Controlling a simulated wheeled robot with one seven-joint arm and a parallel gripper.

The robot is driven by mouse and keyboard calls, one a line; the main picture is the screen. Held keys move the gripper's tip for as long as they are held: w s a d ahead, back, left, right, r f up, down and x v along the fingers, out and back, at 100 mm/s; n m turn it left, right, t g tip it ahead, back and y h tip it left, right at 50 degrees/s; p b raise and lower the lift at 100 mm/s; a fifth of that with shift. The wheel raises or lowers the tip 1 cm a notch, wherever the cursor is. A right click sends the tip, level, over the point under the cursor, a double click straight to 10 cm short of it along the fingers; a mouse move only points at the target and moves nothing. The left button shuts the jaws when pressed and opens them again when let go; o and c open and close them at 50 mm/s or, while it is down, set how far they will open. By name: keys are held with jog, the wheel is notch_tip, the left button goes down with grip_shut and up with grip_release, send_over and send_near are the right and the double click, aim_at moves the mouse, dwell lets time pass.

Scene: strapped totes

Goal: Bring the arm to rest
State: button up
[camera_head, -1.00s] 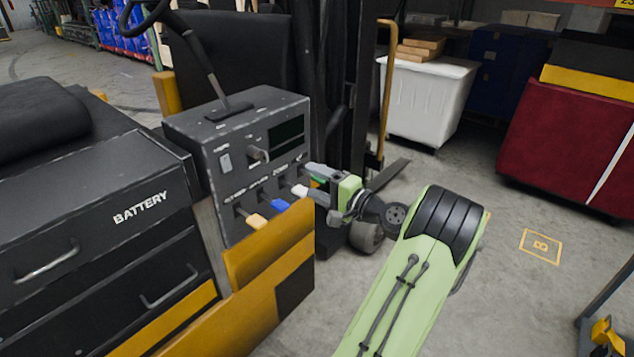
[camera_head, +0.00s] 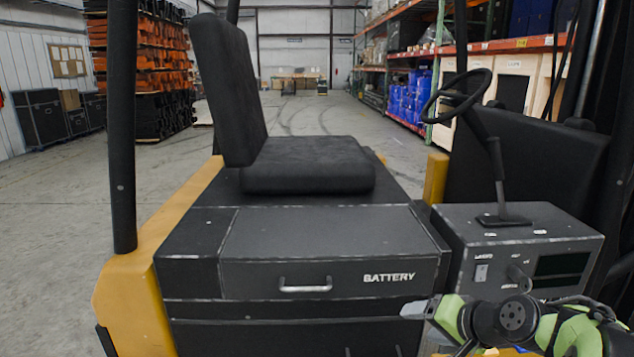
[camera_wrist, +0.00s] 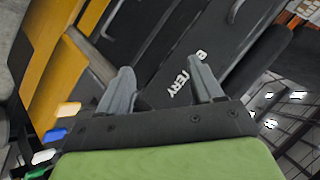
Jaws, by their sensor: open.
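My gripper (camera_wrist: 158,85) is open and empty in the wrist view, its two grey fingers spread apart. Beyond them is the dark battery compartment (camera_wrist: 170,45) of the forklift, with part of its lettering showing between the fingers. In the head view my green and black arm is bent at the lower right, in front of the control box (camera_head: 530,240). The gripper's pale fingers (camera_head: 412,308) show there just below the battery lettering. I cannot tell how far they are from the panel.
The forklift has a black seat (camera_head: 305,165), a steering wheel (camera_head: 456,95) and a yellow body edge (camera_head: 135,290). Coloured levers (camera_wrist: 55,133) show at the left of the wrist view. Orange-shelved racks stand behind, with open floor (camera_head: 310,118) between them.

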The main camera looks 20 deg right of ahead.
jog(key=s+a+r+n+g+h+p, duration=0.3)
jog(key=s+a+n, duration=0.45)
jog(key=a, duration=0.75)
jog(key=s+a+r+n+g, duration=0.1)
jog(key=s+a, duration=0.1)
jog(key=s, duration=1)
jog(key=shift+a+r+y, duration=0.15)
jog(key=shift+r+y, duration=0.15)
jog(key=shift+r, duration=0.05)
